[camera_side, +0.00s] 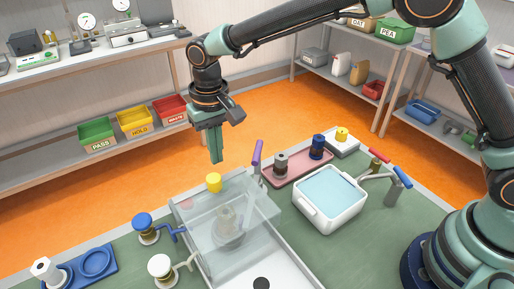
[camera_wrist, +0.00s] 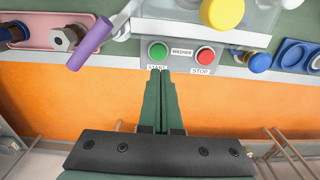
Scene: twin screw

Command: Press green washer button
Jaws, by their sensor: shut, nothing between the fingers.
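The green button (camera_wrist: 158,51) sits on the left of the washer's grey panel (camera_wrist: 181,66) in the wrist view, above a label partly covered by my fingertips. A red button (camera_wrist: 205,55) labelled STOP is to its right, with a WASHER label between them. My gripper (camera_wrist: 160,73) is shut and empty, its fingertips just below the green button in the picture; I cannot tell the remaining gap. In the side view my gripper (camera_side: 217,160) points down beyond the clear washer box (camera_side: 255,207), above the bench's far edge.
A yellow knob (camera_side: 214,183) stands on the washer box. A purple handle (camera_wrist: 93,37) is left of the buttons in the wrist view. A blue cap (camera_wrist: 259,62) is to the right. A white basin (camera_side: 330,208) stands on the bench. Open orange floor (camera_wrist: 60,92) lies below the panel.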

